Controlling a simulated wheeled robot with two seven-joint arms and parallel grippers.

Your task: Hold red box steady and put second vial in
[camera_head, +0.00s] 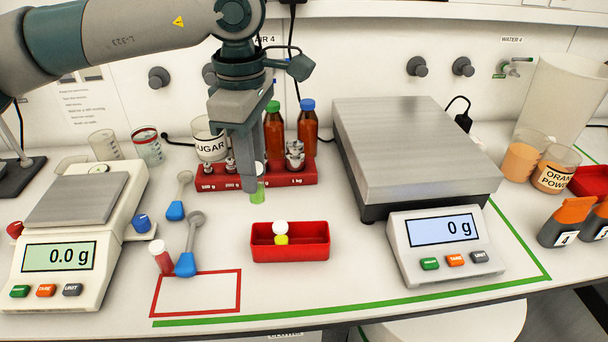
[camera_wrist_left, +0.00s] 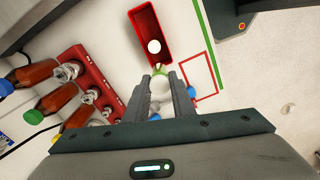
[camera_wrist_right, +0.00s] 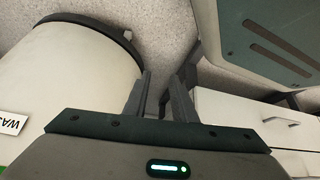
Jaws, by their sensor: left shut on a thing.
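My left gripper (camera_head: 257,192) is shut on a vial with green contents (camera_head: 258,190). It holds the vial upright above the bench, behind and a little left of the red box (camera_head: 290,254). The left wrist view shows this vial's pale cap (camera_wrist_left: 160,88) between the fingers and the red box (camera_wrist_left: 140,22) just beyond. A vial with a white cap and yellow contents (camera_head: 281,237) stands in the red box. A red vial with a white cap (camera_head: 161,257) stands at the left. My right gripper (camera_wrist_right: 163,85) is open and empty, away from the bench top, beside a large white bin.
A red weight rack (camera_head: 240,181) and brown bottles (camera_head: 308,122) stand behind the left gripper. A large scale (camera_head: 448,240) is on the right, a small scale (camera_head: 60,265) on the left. Blue-handled spoons (camera_head: 186,263) lie near the red-outlined square.

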